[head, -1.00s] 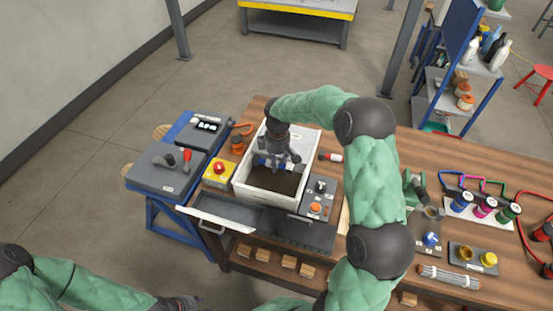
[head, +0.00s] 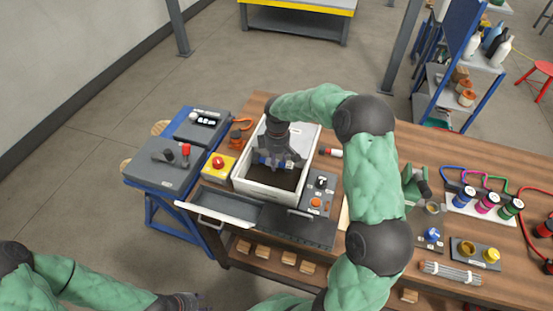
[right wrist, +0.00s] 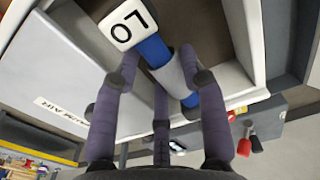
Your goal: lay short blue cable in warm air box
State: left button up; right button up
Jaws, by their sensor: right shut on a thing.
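The warm air box (head: 240,184) is a white open box with a dark bottom, on the wooden bench in the head view. Its label reads WARM AIR in the right wrist view (right wrist: 62,112). My right gripper (head: 273,166) points down inside the box's opening. It is shut on the short blue cable (right wrist: 153,50), which has a white tag marked LO and a white band. The cable also shows as a bit of blue between the fingers in the head view (head: 264,162). I cannot tell whether it touches the bottom. My left gripper (head: 182,302) is mostly cut off at the lower edge.
A yellow box with a red button (head: 218,165) stands left of the box, and a grey switch panel (head: 318,195) right of it. Coloured spools (head: 487,207) stand at the right. My right arm hides part of the bench.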

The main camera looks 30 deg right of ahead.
aim_at(276, 178)
jog(key=shift+f+b, duration=2.05)
jog(key=shift+f, duration=1.85)
jog(key=o, duration=1.2)
notch_tip(276, 178, up, 12)
jog(key=shift+s, duration=0.1)
jog(key=shift+d+f, duration=0.1)
